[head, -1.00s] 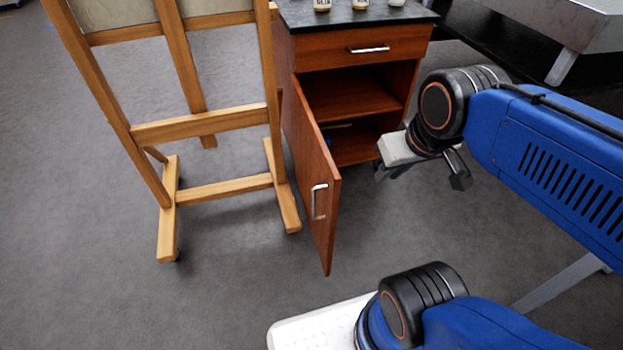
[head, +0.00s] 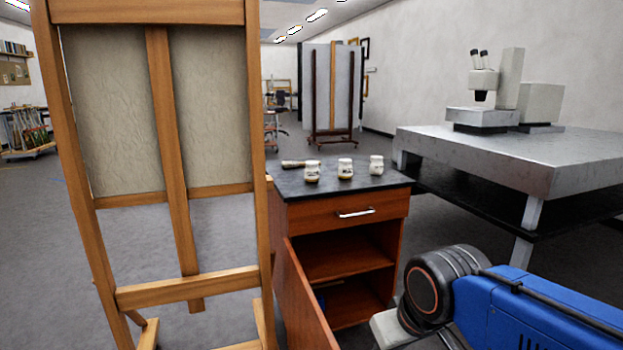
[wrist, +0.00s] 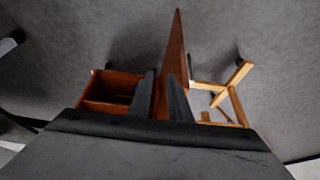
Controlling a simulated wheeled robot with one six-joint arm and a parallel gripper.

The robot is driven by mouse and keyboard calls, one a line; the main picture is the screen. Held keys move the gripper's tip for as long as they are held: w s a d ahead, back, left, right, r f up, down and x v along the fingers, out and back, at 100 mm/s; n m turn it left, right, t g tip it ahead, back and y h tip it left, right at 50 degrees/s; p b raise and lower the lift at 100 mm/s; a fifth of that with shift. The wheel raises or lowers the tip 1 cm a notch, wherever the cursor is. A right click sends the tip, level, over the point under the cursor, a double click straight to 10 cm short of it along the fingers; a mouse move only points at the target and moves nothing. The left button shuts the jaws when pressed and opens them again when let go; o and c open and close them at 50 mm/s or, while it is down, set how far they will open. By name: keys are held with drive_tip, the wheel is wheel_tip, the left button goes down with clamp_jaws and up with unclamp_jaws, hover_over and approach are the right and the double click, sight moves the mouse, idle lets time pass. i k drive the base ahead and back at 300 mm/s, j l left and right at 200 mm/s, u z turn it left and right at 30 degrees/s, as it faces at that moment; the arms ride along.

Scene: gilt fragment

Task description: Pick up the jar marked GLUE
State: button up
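The open cabinet door (wrist: 175,55) appears beyond the fingers. In the head view the fingers are out of frame; my wrist is at the lower right, lower than the jars. The wrist view shows no jars.
The wooden cabinet (head: 340,215) has its door (head: 300,305) swung open toward me. A large easel (head: 180,150) stands close on the left. A metal table (head: 440,150) with a microscope (head: 484,80) stands right.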

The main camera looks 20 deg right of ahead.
sight(312, 174)
drive_tip(key=l, duration=0.45)
drive_tip(key=k+l+u, duration=0.15)
drive_tip(key=l, duration=0.7)
drive_tip(key=i+l+u, duration=0.25)
drive_tip(key=i+l, duration=0.15)
drive_tip(key=l, duration=0.25)
drive_tip(key=i+l+u, duration=0.1)
drive_tip(key=l, duration=0.2)
drive_tip(key=i, duration=0.05)
